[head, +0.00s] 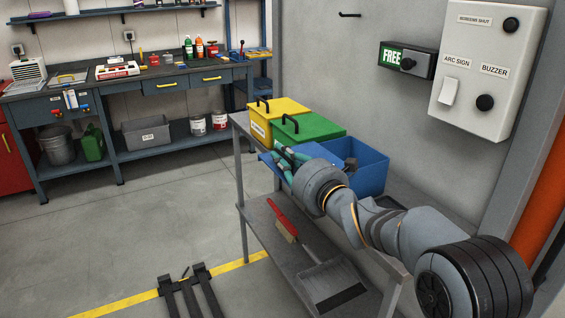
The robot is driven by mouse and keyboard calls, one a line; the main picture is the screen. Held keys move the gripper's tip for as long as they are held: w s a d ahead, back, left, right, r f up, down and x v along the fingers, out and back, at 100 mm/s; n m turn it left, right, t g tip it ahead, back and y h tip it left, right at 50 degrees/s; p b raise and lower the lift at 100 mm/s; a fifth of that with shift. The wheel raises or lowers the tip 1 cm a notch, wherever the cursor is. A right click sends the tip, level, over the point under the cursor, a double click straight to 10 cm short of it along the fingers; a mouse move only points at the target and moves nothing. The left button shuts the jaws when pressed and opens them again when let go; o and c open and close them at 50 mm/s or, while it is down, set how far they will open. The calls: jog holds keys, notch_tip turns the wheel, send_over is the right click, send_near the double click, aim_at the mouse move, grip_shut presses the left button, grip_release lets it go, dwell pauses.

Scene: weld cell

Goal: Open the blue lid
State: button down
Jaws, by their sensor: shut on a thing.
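The blue bin (372,178) stands at the near end of a row of bins on a metal table. Its top is open to view and something grey sits inside. A part of the blue lid (266,159) shows at the bin's left side, beside my fingers, clear of the opening. My gripper (284,158), with teal fingers, is shut on the blue lid. Its handle and the exact grip are hidden behind the fingers and wrist. The lid's tilt is hard to tell.
Green (310,128) and yellow (276,111) bins with closed, black-handled lids stand beyond the blue bin. A red brush (281,218) and a dustpan (328,283) lie on the lower shelf. A grey wall with a control box (488,70) rises at right. Floor at left is open.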

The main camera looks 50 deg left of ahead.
jog(key=c, duration=1.9)
grip_release()
jog(key=shift+w, duration=0.1)
jog(key=shift+o, duration=0.2)
jog(key=shift+d, duration=0.15)
jog(key=v, duration=1.1)
jog(key=shift+d, duration=0.4)
